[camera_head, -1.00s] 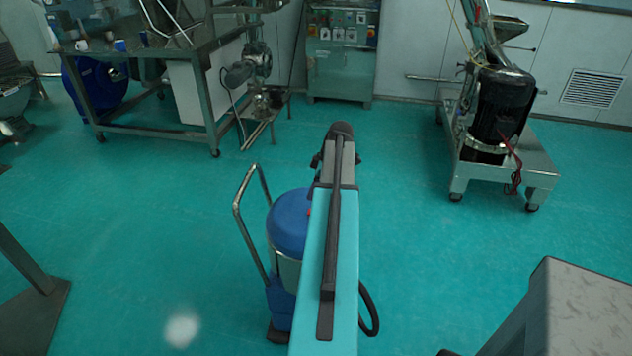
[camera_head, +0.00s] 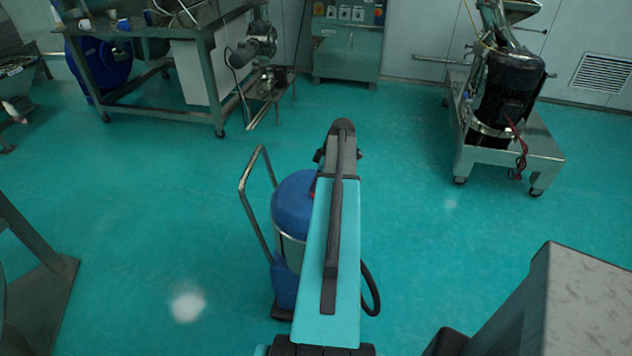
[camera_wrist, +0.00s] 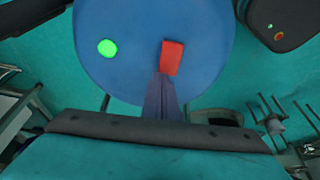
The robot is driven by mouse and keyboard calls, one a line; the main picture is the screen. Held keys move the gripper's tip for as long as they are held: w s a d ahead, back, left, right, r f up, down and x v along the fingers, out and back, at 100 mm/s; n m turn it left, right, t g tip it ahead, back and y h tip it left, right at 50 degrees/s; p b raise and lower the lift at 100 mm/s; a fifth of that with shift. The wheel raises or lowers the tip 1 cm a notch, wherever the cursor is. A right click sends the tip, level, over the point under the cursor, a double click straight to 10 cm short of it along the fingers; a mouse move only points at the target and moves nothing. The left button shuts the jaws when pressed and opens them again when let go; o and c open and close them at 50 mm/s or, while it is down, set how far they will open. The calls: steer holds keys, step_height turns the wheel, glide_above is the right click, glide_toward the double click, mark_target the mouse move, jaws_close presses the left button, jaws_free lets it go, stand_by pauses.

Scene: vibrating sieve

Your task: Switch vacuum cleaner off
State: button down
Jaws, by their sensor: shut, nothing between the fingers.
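The vacuum cleaner (camera_head: 294,204) stands on the floor in the head view, with a blue top, a metal body and a handle at its left. My arm covers its right side. In the wrist view its round blue lid (camera_wrist: 135,80) carries a green round button (camera_wrist: 107,47) and a red rectangular switch (camera_wrist: 172,57). My gripper (camera_wrist: 164,82) is shut and empty, its fingertips at the lower edge of the red switch. I cannot tell whether they touch it. The gripper is hidden behind my arm in the head view.
A wheeled metal stand (camera_head: 500,160) with a dark motor is at the right. A metal table (camera_head: 160,110) stands at the back left, a control cabinet (camera_head: 347,50) at the back. A grey box-like surface (camera_head: 580,310) is at lower right. The floor around the vacuum is mostly clear.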

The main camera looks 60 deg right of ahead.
steer(key=shift+f, duration=0.1)
steer(key=shift+w+a+f+g+b, duration=0.1)
steer(key=shift+w+f+g+b, duration=0.2)
steer(key=shift+g+b, duration=0.1)
steer(key=shift+s+r, duration=0.1)
steer(key=shift+s, duration=0.2)
steer(key=shift+s+d+r, duration=0.25)
steer(key=shift+s+d, duration=0.05)
steer(key=shift+s, duration=0.3)
steer(key=shift+w+a+r+p, duration=0.15)
steer(key=shift+r+p, duration=0.4)
steer(key=shift+r, duration=0.35)
steer(key=shift+w+d+r+p, duration=0.15)
steer(key=shift+r+p, duration=0.35)
steer(key=shift+r, duration=0.4)
step_height(320, 180, up, 10)
steer(key=b, duration=0.3)
steer(key=shift+s+r, duration=0.15)
steer(key=shift+s, duration=0.2)
